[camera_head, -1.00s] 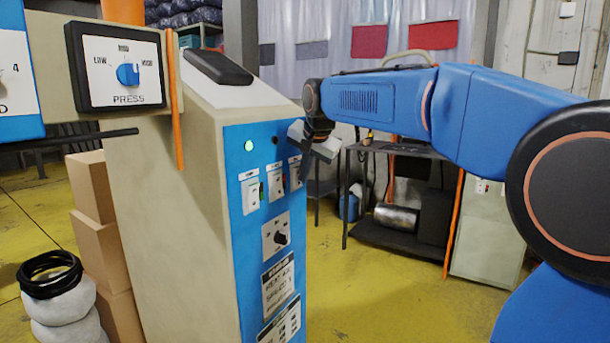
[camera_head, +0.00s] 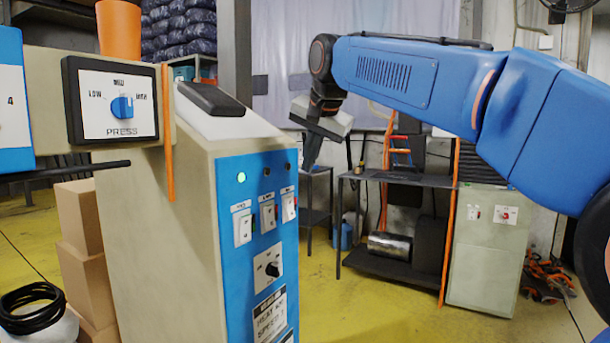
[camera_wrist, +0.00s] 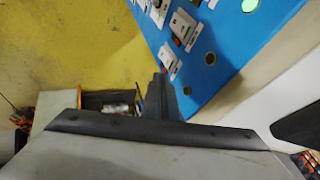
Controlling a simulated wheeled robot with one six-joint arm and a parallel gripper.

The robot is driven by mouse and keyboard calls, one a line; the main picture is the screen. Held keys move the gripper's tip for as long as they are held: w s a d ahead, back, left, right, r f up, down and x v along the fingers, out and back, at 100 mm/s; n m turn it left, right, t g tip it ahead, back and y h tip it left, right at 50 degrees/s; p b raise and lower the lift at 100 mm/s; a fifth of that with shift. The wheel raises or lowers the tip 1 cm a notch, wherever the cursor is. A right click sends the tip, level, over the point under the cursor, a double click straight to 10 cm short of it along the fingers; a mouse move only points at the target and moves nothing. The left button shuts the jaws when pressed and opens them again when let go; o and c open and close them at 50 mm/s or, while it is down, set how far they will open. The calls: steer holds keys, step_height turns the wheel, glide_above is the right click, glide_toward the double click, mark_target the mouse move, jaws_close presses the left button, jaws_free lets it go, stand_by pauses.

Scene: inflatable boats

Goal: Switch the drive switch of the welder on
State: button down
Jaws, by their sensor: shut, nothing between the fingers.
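The welder (camera_head: 160,215) is a beige cabinet with a blue front panel (camera_head: 228,270).
A black rotary knob (camera_head: 272,269) sits below the switches. A press dial box (camera_head: 112,99) and an orange strip (camera_head: 168,135) stand at the left. A dark metal table (camera_head: 400,179) stands behind. The yellow floor (camera_head: 375,305) right of the welder is clear.

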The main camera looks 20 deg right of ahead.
mark_target(291, 208)
steer(key=shift+s+r, duration=0.35)
steer(key=shift+r, duration=0.1)
step_height(291, 208, down, 7)
steer(key=d, duration=0.2)
steer(key=shift+w+d, duration=0.35)
steer(key=shift+w, duration=0.05)
steer(key=w+a+f, duration=0.3)
steer(key=w+f, duration=0.5)
steer(key=shift+w+f, duration=0.3)
steer(key=shift+w, duration=0.05)
stand_by(0.3)
